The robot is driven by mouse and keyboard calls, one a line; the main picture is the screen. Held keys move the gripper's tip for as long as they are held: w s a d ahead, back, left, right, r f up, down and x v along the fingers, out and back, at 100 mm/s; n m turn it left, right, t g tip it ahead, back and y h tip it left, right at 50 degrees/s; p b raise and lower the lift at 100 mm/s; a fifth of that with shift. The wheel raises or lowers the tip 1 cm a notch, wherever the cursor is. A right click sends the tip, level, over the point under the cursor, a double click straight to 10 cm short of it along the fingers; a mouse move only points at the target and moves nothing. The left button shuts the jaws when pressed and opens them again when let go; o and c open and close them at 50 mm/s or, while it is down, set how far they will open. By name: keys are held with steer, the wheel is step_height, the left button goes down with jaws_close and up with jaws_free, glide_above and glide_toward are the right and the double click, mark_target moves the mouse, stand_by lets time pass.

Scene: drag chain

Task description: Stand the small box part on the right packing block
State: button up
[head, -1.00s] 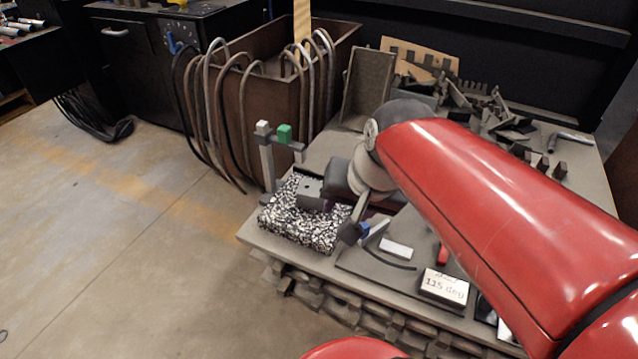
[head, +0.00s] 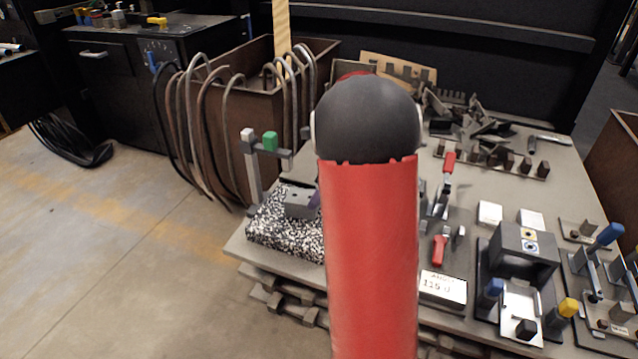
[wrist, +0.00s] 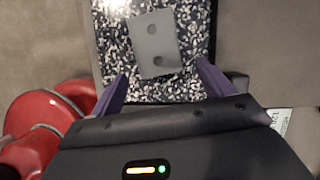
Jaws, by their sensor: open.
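A small grey box-like part (head: 301,202) with two dark holes sits on a black-and-white speckled block (head: 262,233). The part also shows in the wrist view (wrist: 155,45), lying slightly turned on the speckled top (wrist: 200,20). My gripper (wrist: 162,84) is open, its two purple fingers apart at the near left and right of the part, with nothing held. In the head view my arm hides most of the gripper. Two white blocks (head: 490,213) stand side by side on the bench; I cannot tell whether either is the right packing block.
A brown bin (head: 262,100) with hanging hoses stands behind.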

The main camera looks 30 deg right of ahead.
steer(key=b+x, duration=0.1)
steer(key=x, duration=0.4)
steer(key=shift+a+f, duration=0.1)
steer(key=shift+f, duration=0.05)
steer(key=c, duration=1.3)
steer(key=shift+r+p, duration=0.7)
steer(key=shift+p, duration=0.15)
steer(key=shift+s+d, duration=0.85)
steer(key=shift+s, duration=0.2)
steer(key=shift+s+d, duration=0.85)
steer(key=shift+s, duration=0.25)
